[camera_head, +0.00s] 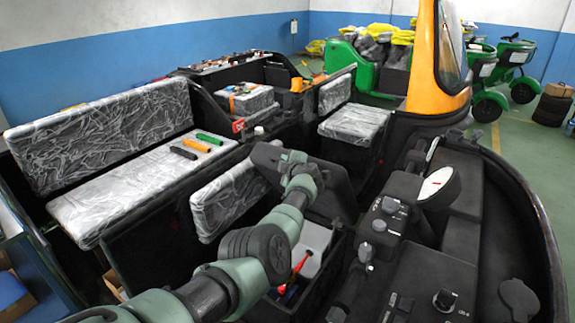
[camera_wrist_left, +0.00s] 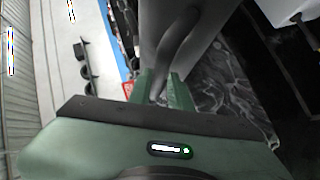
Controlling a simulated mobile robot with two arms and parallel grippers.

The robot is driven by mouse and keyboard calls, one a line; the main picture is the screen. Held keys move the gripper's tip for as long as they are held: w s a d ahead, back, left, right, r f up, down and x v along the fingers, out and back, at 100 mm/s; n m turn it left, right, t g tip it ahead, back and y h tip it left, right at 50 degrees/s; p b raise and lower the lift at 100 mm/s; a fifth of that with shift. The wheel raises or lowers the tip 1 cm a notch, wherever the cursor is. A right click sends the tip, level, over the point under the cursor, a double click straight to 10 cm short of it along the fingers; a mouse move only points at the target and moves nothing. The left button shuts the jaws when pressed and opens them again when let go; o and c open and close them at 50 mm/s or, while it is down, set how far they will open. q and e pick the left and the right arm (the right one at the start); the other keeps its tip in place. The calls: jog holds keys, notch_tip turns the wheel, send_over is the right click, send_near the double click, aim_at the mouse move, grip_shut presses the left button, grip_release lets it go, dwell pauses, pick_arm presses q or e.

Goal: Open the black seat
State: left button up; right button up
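The black seat (camera_head: 335,188) is tilted up beside an open compartment (camera_head: 332,262) in the middle of the head view. My left arm reaches up to it from the bottom left and covers part of it. My left gripper's fingers are hidden in the head view, behind the wrist. In the left wrist view the two green fingers of my left gripper (camera_wrist_left: 158,92) are apart, with a dark grey curved surface (camera_wrist_left: 182,40) between and beyond them. I cannot tell whether they clamp it. My right gripper is not in view.
The compartment holds a pale box (camera_head: 316,238) and a red-handled tool (camera_head: 300,266). A plastic-wrapped bench (camera_head: 130,192) with markers on it lies to the left. A black console (camera_head: 425,285) with knobs and a gauge (camera_head: 438,187) stands close on the right.

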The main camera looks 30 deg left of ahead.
pick_arm(q)
jog(key=p+v, duration=0.5)
jog(key=v, duration=0.2)
jog(key=shift+s+p, duration=0.3)
jog(key=shift+r, duration=0.15)
